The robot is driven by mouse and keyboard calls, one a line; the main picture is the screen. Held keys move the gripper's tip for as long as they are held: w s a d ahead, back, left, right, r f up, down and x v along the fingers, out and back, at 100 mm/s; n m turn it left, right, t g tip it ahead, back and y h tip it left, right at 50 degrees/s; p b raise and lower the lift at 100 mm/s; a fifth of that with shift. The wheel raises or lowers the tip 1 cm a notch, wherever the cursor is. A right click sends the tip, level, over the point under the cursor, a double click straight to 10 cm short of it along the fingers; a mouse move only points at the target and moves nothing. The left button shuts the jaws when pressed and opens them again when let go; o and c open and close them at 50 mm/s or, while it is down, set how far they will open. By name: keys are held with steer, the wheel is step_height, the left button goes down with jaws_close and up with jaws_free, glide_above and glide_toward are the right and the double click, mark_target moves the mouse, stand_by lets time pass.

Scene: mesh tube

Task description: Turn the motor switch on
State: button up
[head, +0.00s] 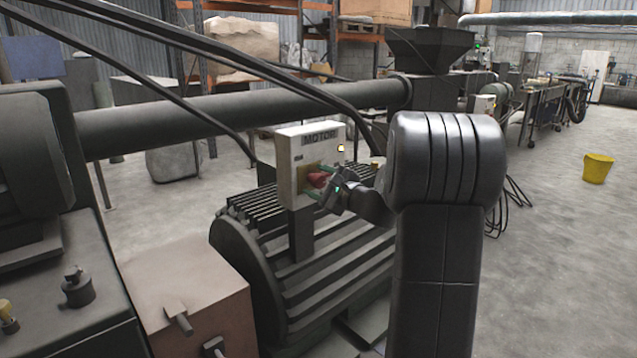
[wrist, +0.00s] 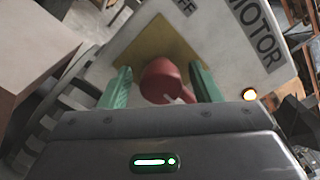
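The motor switch box (head: 310,146) is a pale box labelled "MOTOR", mounted on a post above a dark ribbed motor (head: 340,265). A red switch knob (head: 316,180) sits on a yellow plate on its front. In the wrist view the red knob (wrist: 166,82) lies between the two green fingers of my gripper (wrist: 163,88). The fingers are spread, one on each side of the knob, with a visible gap on both sides. The box (wrist: 218,38) looks tilted in that view, and a small light glows on it. The far side of the knob is hidden.
A long dark pipe (head: 240,110) and black cables pass behind and above the box. A brown box (head: 190,300) and a dark machine panel (head: 60,290) stand at the lower left. Open floor with a yellow bucket (head: 597,168) is at the right.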

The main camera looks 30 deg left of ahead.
steer(key=shift+d, duration=0.1)
steer(key=b+v, duration=0.1)
steer(key=v, duration=1.2)
steer(key=shift+d, duration=0.3)
steer(key=shift+s, duration=0.1)
steer(key=p+x, duration=0.1)
steer(key=x, duration=1.3)
steer(key=shift+s, duration=0.1)
steer(key=shift+d, duration=0.15)
